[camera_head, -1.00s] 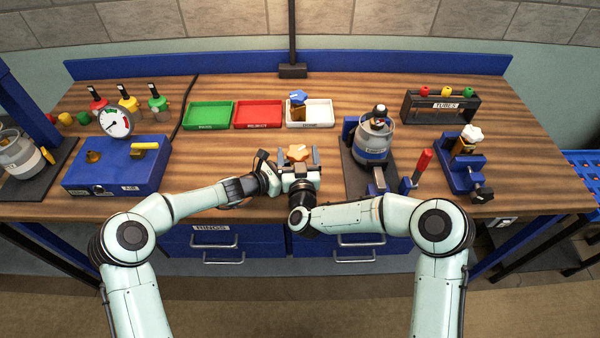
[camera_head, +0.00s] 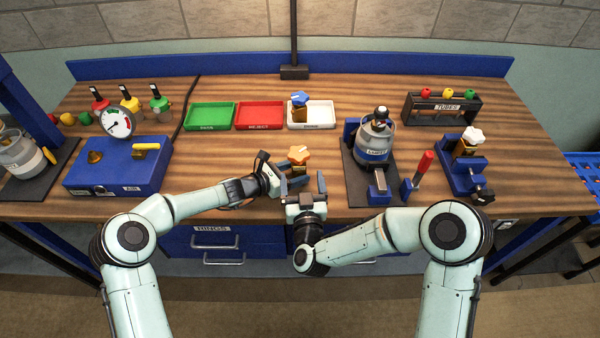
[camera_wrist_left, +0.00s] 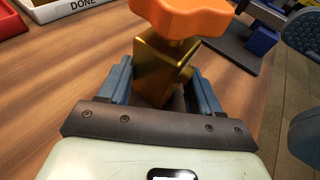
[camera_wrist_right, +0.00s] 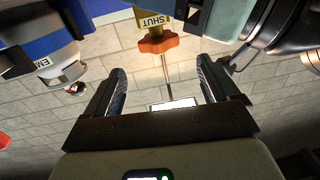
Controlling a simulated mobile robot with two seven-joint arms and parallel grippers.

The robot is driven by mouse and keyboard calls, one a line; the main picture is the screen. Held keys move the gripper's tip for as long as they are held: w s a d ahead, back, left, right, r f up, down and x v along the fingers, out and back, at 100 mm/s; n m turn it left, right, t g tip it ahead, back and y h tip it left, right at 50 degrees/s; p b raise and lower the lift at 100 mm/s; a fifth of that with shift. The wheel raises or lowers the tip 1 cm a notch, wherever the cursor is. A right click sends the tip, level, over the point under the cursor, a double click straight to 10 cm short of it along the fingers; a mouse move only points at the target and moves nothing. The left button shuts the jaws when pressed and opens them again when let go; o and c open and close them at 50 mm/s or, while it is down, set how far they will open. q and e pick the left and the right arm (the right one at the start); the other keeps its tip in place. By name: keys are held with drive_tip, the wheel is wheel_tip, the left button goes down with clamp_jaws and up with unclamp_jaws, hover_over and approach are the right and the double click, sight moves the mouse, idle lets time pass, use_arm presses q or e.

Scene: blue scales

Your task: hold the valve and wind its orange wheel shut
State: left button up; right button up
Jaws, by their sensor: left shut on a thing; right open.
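The valve has an orange lobed wheel (camera_head: 299,154) on a brass body. My left gripper (camera_head: 283,178) is shut on the brass body (camera_wrist_left: 158,72), and the valve is held above the front of the bench. The orange wheel (camera_wrist_left: 183,16) stands clear of the left jaws. My right gripper (camera_head: 303,190) is open and empty, on the near side of the valve. In the right wrist view the wheel (camera_wrist_right: 158,45) lies beyond the open fingers, apart from them. A yellow label reading SHUT (camera_wrist_right: 155,22) shows on the body there.
Green (camera_head: 210,116), red (camera_head: 259,116) and white DONE (camera_head: 325,115) trays stand behind. A blue-wheeled valve (camera_head: 299,100) stands at the white tray. A gas canister (camera_head: 374,141) on a stand and a white-wheeled valve (camera_head: 471,137) in a blue clamp are to the right.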

drive_tip(key=w+r+n+y, duration=0.2)
drive_tip(key=y, duration=0.2)
drive_tip(key=n+g+y, duration=0.4)
drive_tip(key=n+y, duration=0.1)
drive_tip(key=y, duration=0.1)
approach(294, 149)
drive_tip(key=shift+g, duration=0.3)
drive_tip(key=x, duration=1)
drive_tip(key=shift+w+d+r, duration=0.1)
drive_tip(key=shift+w+d, duration=0.05)
drive_tip(key=c, duration=1)
